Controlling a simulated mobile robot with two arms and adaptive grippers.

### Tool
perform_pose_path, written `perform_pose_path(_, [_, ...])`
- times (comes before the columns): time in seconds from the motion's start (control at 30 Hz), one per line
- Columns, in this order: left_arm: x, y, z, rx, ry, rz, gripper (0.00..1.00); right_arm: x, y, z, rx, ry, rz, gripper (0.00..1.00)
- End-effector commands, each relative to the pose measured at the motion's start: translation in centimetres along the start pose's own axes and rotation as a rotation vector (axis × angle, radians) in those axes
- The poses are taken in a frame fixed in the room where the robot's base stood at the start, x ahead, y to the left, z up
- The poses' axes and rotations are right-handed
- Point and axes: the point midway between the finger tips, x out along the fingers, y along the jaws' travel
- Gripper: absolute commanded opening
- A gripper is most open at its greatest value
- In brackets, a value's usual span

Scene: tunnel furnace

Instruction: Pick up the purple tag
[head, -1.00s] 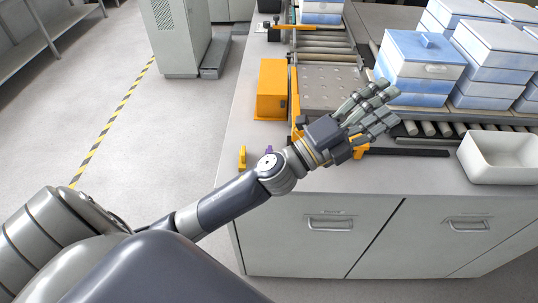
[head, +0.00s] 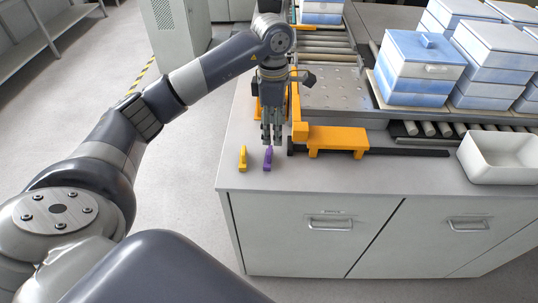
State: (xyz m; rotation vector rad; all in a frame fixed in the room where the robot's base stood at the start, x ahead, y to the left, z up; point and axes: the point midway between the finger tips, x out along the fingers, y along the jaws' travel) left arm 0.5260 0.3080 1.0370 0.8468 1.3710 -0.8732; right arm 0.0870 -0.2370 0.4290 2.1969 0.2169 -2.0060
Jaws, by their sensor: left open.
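The purple tag (head: 267,158) stands on the light grey counter in the head view, near its front left part. My left gripper (head: 271,140) points down just above and behind the purple tag, its fingers close to the tag's top. The gripper is open, and the tag appears to rest on the counter. Whether the fingers touch it I cannot tell. My right gripper is not in view.
A yellow tag (head: 242,158) stands just left of the purple one. An orange bracket (head: 338,139) lies to the right by the conveyor rollers (head: 430,128). A white bin (head: 498,158) stands at right, beyond clear counter (head: 360,172). Blue-white boxes (head: 422,68) are stacked behind.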

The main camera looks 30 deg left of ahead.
Motion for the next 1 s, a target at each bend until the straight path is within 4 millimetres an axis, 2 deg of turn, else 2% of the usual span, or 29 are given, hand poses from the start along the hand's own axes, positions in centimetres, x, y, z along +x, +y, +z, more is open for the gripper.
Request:
perform_pose_path(0.1, [0.9, 0.2, -0.9, -0.009, 0.032, -0.001, 0.57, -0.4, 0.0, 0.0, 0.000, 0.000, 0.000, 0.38])
perform_pose_path(0.3, [4.0, 0.2, -1.0, -0.008, 0.030, 0.000, 0.57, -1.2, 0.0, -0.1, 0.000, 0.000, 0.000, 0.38])
perform_pose_path(0.47, [5.2, 0.3, -1.0, -0.008, 0.029, 0.002, 0.57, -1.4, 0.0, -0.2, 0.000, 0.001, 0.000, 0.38])
perform_pose_path(0.57, [6.0, 0.4, -1.2, -0.008, 0.028, -0.001, 0.57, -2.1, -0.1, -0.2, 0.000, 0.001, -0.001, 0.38])
perform_pose_path(0.7, [8.1, 0.8, -1.7, -0.009, 0.029, -0.003, 0.57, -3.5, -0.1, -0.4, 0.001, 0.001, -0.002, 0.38])
perform_pose_path(0.8, [9.6, 0.9, -1.7, -0.007, 0.028, -0.001, 0.57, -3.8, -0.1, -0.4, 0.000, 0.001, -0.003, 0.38])
perform_pose_path(1.0, [10.5, 0.9, -1.7, -0.006, 0.026, 0.003, 0.57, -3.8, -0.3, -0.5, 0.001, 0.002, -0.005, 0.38])
